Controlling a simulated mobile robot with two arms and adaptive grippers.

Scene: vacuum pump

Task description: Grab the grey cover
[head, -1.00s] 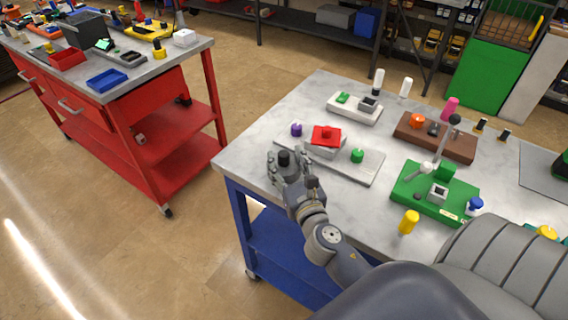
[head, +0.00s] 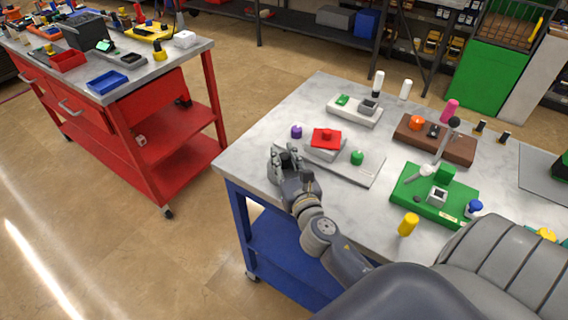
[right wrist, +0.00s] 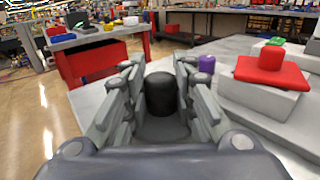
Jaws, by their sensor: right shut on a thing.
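The grey cover (right wrist: 162,127) has a black cylindrical knob (right wrist: 160,95) and sits between the fingers of my right gripper (right wrist: 158,70) in the right wrist view. My right gripper (head: 286,157) is shut on it. In the head view the gripper is at the left end of the grey base plate (head: 345,165), near the table's left edge. The fingers hide the cover there, and I cannot tell whether it touches the table. My left gripper is not in view.
A grey block with a red cover (head: 326,138) stands just right of the gripper. A purple knob (head: 296,131) and a green knob (head: 357,157) are close by. A green base (head: 440,207) and yellow cylinder (head: 408,224) lie further right. A red cart (head: 150,130) stands left.

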